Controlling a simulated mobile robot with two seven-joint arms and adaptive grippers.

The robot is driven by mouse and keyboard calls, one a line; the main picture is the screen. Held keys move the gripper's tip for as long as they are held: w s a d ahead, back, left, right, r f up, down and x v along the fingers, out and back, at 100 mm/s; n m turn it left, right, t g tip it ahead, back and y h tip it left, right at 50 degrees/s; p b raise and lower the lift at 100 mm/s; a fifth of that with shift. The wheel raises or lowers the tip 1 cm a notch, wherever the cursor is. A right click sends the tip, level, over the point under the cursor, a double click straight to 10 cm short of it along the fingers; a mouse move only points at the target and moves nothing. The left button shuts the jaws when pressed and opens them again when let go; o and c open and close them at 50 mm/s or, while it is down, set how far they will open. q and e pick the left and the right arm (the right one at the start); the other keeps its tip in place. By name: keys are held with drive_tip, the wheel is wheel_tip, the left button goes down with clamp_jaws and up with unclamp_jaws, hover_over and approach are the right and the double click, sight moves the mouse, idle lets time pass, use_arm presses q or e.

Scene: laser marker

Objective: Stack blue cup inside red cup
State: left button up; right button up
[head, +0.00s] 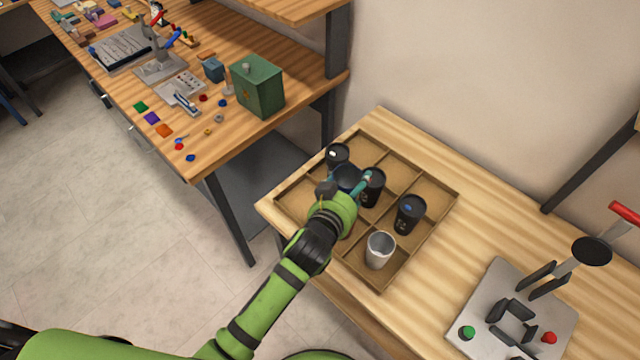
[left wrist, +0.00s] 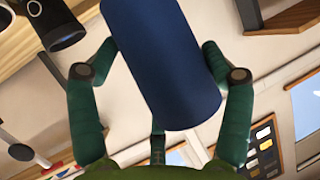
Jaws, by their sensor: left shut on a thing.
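The dark blue cup (left wrist: 165,70) is held between the teal fingers of my left gripper (left wrist: 160,75) and fills the middle of the left wrist view. In the head view the blue cup (head: 347,176) shows only in part, with my left gripper (head: 347,184) over the compartmented tray. The gripper is shut on this cup. I cannot tell whether the cup is clear of the tray floor. My right gripper is not in view.
The brown tray (head: 439,196) holds black cups (head: 410,216) close around my left gripper and a pale cup (head: 380,252) in front. A grey plate with a lever press (head: 483,311) stands at right. A green box (head: 257,87) stands on the other bench.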

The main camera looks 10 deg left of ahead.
use_arm(q)
drive_tip(key=shift+d+r, duration=0.15)
drive_tip(key=shift+d, duration=0.1)
wheel_tip(320, 180, down, 4)
drive_tip(key=b, duration=0.4)
drive_tip(key=shift+b, duration=0.3)
drive_tip(key=shift+f+b, duration=0.65)
drive_tip(key=shift+f, duration=0.4)
drive_tip(key=shift+f, duration=0.2)
drive_tip(key=o, duration=0.7)
drive_tip(key=shift+f, duration=0.1)
